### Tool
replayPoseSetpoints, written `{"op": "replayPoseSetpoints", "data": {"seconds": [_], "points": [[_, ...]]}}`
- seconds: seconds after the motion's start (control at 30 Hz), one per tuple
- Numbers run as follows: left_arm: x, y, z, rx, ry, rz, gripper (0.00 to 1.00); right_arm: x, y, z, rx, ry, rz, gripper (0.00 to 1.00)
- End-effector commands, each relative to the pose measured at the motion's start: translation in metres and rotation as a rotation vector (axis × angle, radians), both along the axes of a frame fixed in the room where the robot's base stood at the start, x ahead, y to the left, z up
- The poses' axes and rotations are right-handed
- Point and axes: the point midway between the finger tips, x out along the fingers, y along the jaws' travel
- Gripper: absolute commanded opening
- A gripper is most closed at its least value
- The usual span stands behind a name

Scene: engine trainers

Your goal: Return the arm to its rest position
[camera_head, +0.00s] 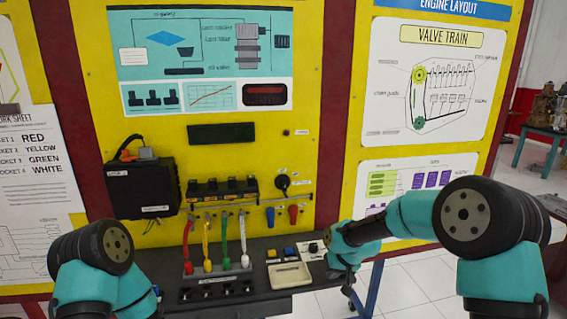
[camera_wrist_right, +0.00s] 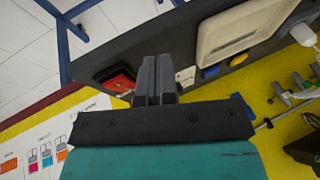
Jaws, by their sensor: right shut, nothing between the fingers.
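My right arm (camera_head: 400,215) comes in from the right in the head view, with its wrist low beside the right end of the dark bench. My right gripper (camera_wrist_right: 156,80) shows in the right wrist view with its two fingers together and nothing between them. In the head view its fingertips are small and hard to make out. My left arm (camera_head: 92,262) shows at the lower left. Its gripper is out of view.
The dark bench (camera_head: 240,296) carries a cream tray (camera_head: 290,275), coloured buttons (camera_head: 289,251) and a rack with red, yellow, green and white leads (camera_head: 226,250). A black box (camera_head: 142,188) is on the yellow panel (camera_head: 225,160). Open floor (camera_head: 415,285) lies right of the bench.

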Motion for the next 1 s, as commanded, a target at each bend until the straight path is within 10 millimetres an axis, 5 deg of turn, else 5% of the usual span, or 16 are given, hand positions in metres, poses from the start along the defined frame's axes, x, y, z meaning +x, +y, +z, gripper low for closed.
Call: {"op": "replayPoseSetpoints", "data": {"seconds": [0.37,0.8,1.0], "points": [[0.0,0.0,0.0,0.0,0.0,0.0,0.6,-0.075,-0.015,-0.042,0.097,-0.172,-0.216,0.0],[0.0,0.0,0.0,0.0,0.0,0.0,0.6,-0.239,-0.067,-0.21,0.009,0.131,-0.241,0.0],[0.0,0.0,0.0,0.0,0.0,0.0,0.6,-0.298,-0.071,-0.248,0.019,0.27,-0.207,0.0]]}}
